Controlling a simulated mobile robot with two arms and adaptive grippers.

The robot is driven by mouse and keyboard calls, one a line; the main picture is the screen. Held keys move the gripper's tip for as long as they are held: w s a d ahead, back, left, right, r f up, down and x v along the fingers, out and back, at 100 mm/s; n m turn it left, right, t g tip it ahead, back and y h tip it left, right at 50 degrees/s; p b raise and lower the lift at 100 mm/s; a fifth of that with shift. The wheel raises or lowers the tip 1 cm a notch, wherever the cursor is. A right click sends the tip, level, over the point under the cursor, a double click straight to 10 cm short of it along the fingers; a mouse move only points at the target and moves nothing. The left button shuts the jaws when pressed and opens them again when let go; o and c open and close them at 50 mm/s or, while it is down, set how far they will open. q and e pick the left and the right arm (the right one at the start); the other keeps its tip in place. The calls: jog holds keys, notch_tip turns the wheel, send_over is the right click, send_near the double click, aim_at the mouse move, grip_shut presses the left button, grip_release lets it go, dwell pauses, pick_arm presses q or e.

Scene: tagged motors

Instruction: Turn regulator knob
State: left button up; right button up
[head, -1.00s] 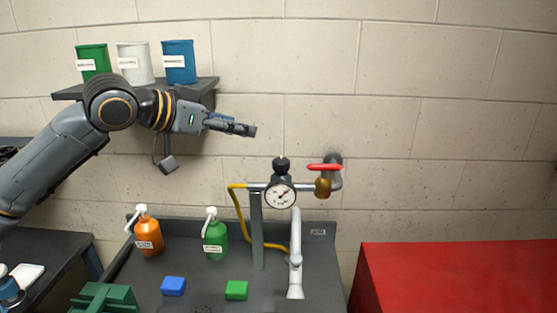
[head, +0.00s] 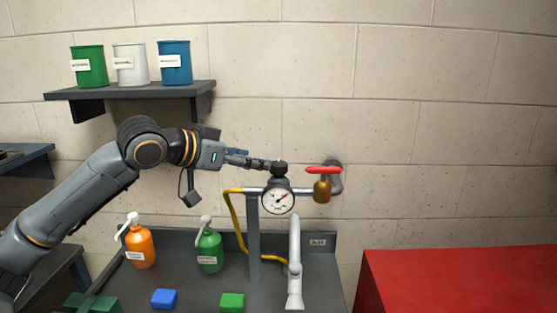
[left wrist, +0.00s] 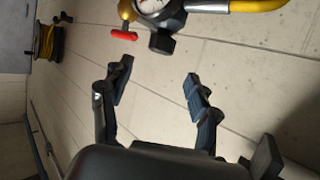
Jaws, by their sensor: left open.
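The regulator knob (head: 279,168) is a black cap on top of the regulator, above a round white gauge (head: 278,200). My left gripper (head: 266,164) reaches in from the left at knob height, its fingertips close to the knob's left side. In the left wrist view the two fingers (left wrist: 158,74) are spread wide with nothing between them. The knob (left wrist: 162,43) lies just beyond the fingertips there, roughly in line with the gap. Contact cannot be made out in the head view. My right gripper is not in view.
A red valve handle (head: 323,170) sits right of the knob on the same pipe. A yellow hose (head: 237,222) runs down beside the stand. Orange (head: 140,247) and green (head: 209,250) bottles stand below. A shelf (head: 130,91) with cans hangs above left.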

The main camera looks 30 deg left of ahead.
aim_at(277, 163)
pick_arm(q)
jog(key=p+x, duration=0.2)
jog(key=x, duration=0.6)
jog(key=shift+w+d+f, duration=0.25)
jog(key=shift+w+f, duration=0.05)
jog(key=shift+w, duration=0.3)
jog(key=c, duration=1.2)
